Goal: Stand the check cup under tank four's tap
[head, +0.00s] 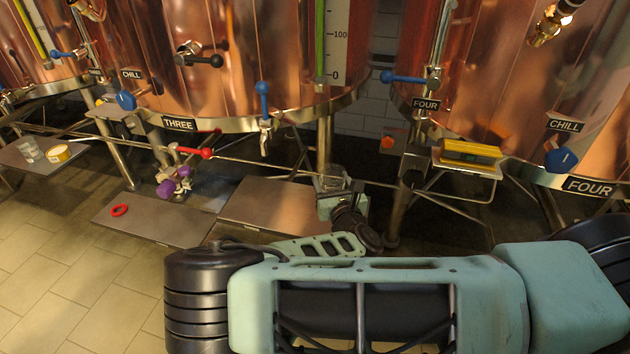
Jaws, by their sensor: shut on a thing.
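My gripper (336,186) is shut on a clear cup (333,172), seen small in the middle of the head view. The cup looks roughly upright, above the right end of a flat metal step; its base is hidden by the gripper. Tank four (520,70) is the copper vessel at the right. A tap with a blue lever (402,78) is at its left side, above a small FOUR plate (425,104). The lever points left. The cup is below and left of this tap, apart from it. The tap's outlet is hard to make out.
Tank three (220,60) has a blue-lever tap (262,90) and red (195,152) and purple (166,189) handles. Metal steps (285,203) lie below; one bears a red ring (119,210). Pipes and legs crowd the space under the tanks.

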